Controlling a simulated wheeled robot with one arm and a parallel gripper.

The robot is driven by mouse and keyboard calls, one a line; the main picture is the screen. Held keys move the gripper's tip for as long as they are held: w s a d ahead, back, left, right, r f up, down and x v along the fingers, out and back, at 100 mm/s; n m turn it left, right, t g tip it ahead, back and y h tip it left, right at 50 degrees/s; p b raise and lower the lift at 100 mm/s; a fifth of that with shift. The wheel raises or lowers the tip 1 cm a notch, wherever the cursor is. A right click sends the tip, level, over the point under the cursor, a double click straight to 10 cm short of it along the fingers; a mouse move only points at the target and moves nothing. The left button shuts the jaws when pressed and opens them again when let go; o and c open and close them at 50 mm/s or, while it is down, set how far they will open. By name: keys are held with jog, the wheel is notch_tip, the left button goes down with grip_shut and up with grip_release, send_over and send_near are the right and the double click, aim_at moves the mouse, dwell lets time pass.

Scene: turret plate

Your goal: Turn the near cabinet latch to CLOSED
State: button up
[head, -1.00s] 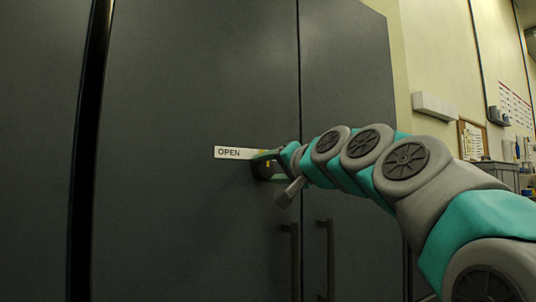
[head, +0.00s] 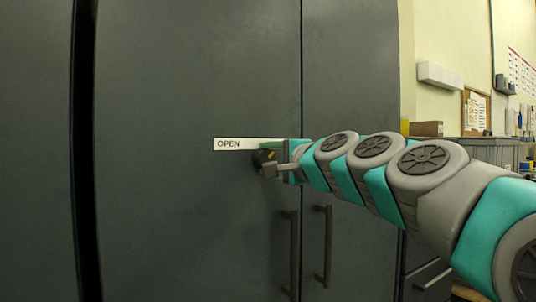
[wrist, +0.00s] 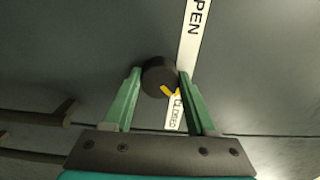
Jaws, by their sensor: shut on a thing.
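The near cabinet latch is a round black knob (wrist: 158,76) with a yellow mark, on the dark cabinet door. In the wrist view the mark faces the lower right, close to the CLOSED end of the white label strip (wrist: 188,50). The knob also shows in the head view (head: 263,157), partly covered by my gripper. OPEN reads clearly on the strip in the head view (head: 230,144); the CLOSED end is hidden there. My gripper (wrist: 160,74) is shut on the knob, one green finger on each side. It also shows in the head view (head: 277,160).
Two vertical door handles (head: 291,250) (head: 325,245) stand below the latch, either side of the door seam. The door face left of the latch is bare. Shelving and a pinboard (head: 476,110) are at the far right.

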dwell(0.5)
jog(key=o, duration=1.4)
jog(key=shift+d, duration=0.1)
jog(key=shift+s, duration=0.1)
jog(key=v, duration=0.7)
jog(key=shift+s+d+b, duration=0.2)
jog(key=shift+s+b, duration=0.05)
jog(key=shift+b, duration=0.15)
